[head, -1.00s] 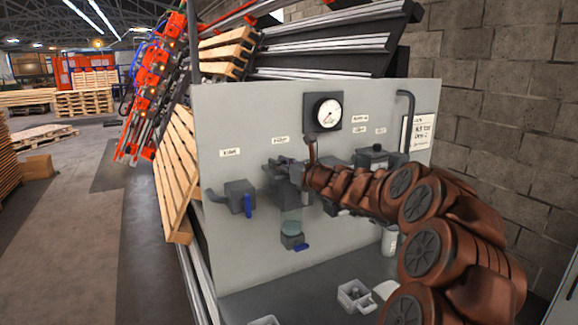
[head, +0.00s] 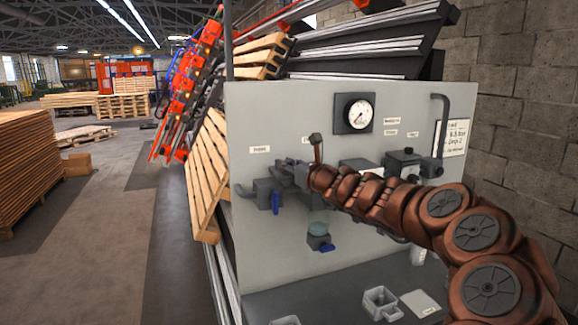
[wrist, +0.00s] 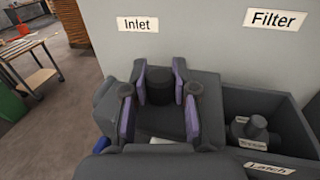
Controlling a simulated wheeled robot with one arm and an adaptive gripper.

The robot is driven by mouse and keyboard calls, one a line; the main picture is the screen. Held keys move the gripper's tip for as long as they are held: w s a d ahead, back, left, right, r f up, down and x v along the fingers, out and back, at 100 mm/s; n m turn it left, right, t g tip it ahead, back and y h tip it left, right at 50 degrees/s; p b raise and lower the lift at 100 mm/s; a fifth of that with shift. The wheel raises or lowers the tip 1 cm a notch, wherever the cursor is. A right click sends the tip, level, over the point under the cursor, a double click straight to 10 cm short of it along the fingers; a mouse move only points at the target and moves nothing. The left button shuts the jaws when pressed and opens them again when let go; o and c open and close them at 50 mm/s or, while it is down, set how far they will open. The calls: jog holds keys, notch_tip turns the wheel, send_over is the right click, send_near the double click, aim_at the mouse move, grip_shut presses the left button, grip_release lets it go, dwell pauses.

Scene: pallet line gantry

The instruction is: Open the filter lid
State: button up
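The filter housing (wrist: 288,122) is an open dark grey box right of centre in the wrist view, below the "Filter" label (wrist: 276,19). A small knobbed part (wrist: 255,130) sits inside it, and a "Latch" label (wrist: 268,169) is on its front. The filter lid (wrist: 207,95), a dark plate with a round knob (wrist: 160,85), is off to the left of the opening. In the head view my gripper (head: 290,172) is partly hidden by my arm.
The inlet valve (head: 268,193) with a blue handle is close by my gripper. A pressure gauge (head: 359,112) is higher on the panel (head: 250,115). A knobbed box (head: 403,158) is to the right. A small bin (head: 380,302) stands on the ledge below.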

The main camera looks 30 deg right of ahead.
jog(key=o, duration=0.5)
jog(key=shift+s, duration=0.1)
jog(key=shift+s+d, duration=0.15)
jog(key=shift+s, duration=1.8)
jog(key=shift+s+d, duration=0.2)
jog(key=shift+s, duration=1.8)
jog(key=shift+s+d, duration=0.15)
jog(key=shift+s, duration=1.8)
